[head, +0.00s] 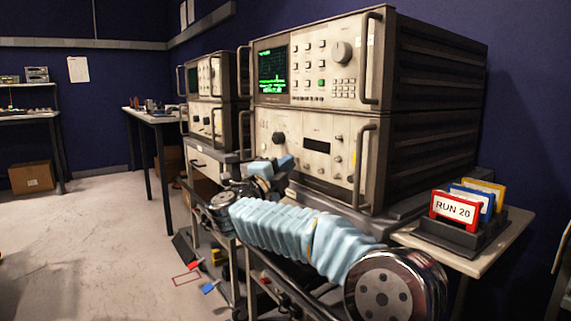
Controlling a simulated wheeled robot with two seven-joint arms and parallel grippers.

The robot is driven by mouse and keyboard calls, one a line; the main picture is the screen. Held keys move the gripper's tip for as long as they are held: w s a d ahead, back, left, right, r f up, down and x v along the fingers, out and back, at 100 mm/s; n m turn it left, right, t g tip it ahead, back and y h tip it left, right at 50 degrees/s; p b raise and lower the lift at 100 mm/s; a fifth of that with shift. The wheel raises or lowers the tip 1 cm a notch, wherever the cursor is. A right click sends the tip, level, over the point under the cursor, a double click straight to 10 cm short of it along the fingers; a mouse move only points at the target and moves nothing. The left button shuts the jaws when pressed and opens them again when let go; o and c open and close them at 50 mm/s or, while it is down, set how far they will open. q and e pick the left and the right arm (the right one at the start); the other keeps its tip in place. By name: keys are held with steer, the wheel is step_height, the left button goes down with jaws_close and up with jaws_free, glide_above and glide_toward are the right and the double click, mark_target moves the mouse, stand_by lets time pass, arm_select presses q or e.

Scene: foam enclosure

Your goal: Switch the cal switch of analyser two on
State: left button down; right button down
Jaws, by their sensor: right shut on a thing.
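The near analyser (318,135) is a stack of two beige instruments with a green screen, buttons, knobs and dark ribbed sides. A second similar analyser (204,75) stands behind it to the left. I cannot read which one is number two. My right arm comes from the lower right in a light blue sleeve. My right gripper (274,167) is at the lower left of the near analyser's front. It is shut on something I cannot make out. The cal switch cannot be picked out; the gripper and wrist cover part of the lower panel edge. My left gripper is not in view.
A side shelf (483,262) at the right holds a dark rack with red, blue and yellow cards, one marked RUN 20. Carts carry the analysers. Floor (100,230) at the left is clear.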

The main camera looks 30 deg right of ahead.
step_height(320, 180, up, 2)
steer(key=m+g+y+p, duration=0.1)
steer(key=g+y+p, duration=0.1)
steer(key=p, duration=0.3)
steer(key=shift+r+m+y, duration=0.15)
steer(key=shift+m+y, duration=0.15)
steer(key=shift+y, duration=0.1)
steer(key=shift+d+r+m+g+y+p, duration=0.15)
steer(key=shift+m+g+y+p, duration=0.45)
steer(key=shift+y+p, duration=1.55)
steer(key=shift+h+p, duration=0.65)
steer(key=c, duration=1.6)
jaws_free()
steer(key=shift+o, duration=0.2)
